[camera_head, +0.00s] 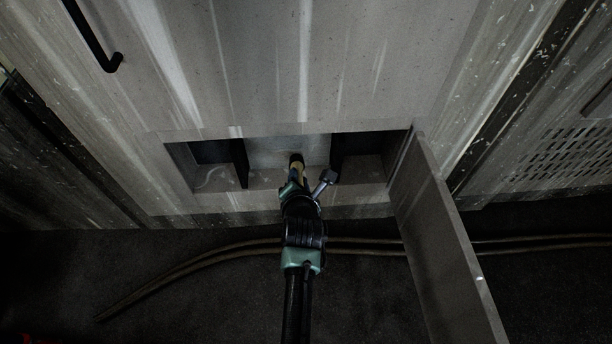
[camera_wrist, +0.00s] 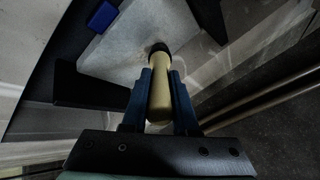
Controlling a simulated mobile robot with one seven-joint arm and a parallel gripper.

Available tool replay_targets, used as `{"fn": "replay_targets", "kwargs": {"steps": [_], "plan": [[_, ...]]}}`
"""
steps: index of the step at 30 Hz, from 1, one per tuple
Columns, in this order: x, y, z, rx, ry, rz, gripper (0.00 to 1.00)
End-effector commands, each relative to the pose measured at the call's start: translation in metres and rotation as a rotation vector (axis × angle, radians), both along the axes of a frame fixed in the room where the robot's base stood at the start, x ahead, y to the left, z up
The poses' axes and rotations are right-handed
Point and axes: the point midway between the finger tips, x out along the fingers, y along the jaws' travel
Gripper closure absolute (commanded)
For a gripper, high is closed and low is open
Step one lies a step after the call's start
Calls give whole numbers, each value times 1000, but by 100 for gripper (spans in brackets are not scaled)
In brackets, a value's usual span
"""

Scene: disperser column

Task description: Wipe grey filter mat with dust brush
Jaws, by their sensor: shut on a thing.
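The grey filter mat (camera_head: 285,150) is the pale panel inside the low opening of the cabinet, between two dark brackets. It also shows in the wrist view (camera_wrist: 132,45), with some brownish specks near the brush. My gripper (camera_wrist: 159,78) is shut on the dust brush (camera_wrist: 160,95), which has a tan handle and a dark head. The brush (camera_head: 297,165) points into the opening. Its dark tip lies over the mat in the wrist view; whether it touches the mat I cannot tell. My fingers hide the sides of the handle.
An open grey door (camera_head: 440,240) stands out at the right of the opening. Dark brackets (camera_head: 239,162) flank the mat. A blue block (camera_wrist: 102,16) sits at the mat's edge. Hoses (camera_head: 190,266) run along the dark floor. A black handle (camera_head: 95,38) is at the upper left.

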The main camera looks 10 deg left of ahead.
Motion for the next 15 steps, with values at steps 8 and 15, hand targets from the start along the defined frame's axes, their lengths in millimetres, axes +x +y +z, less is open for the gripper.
{"fn": "replay_targets", "kwargs": {"steps": [8, 15], "plan": [[-3, 21, 4, 3, -9, 5, 100], [-7, 34, 5, 4, -10, 8, 100]]}}
